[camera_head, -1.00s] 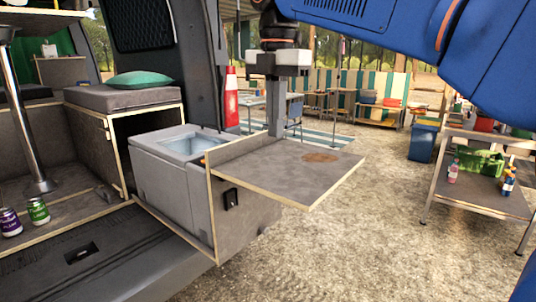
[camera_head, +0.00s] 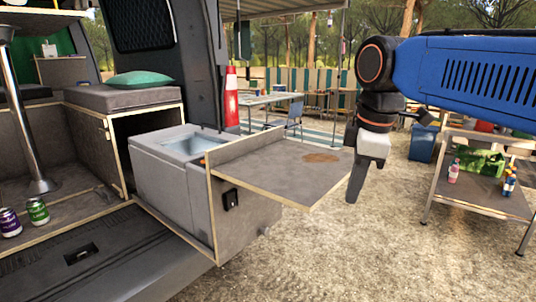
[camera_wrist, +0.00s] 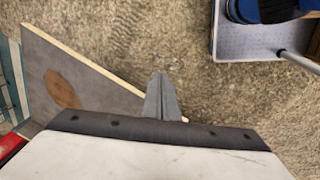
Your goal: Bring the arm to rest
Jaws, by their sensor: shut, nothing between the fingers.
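My gripper (camera_head: 353,190) hangs at the end of my blue arm, to the right of the fold-out shelf and pointing down. Its fingers are shut with nothing between them. In the wrist view my gripper (camera_wrist: 161,80) shows as one closed grey wedge over the gravel, beside the edge of the fold-out shelf (camera_wrist: 100,85). In the head view the shelf (camera_head: 270,180) is bare apart from a brown round patch at its far right.
An open cool box (camera_head: 165,165) stands left of the shelf. Two cans (camera_head: 38,211) stand on the van floor. Open gravel (camera_head: 360,245) lies between shelf and rack.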

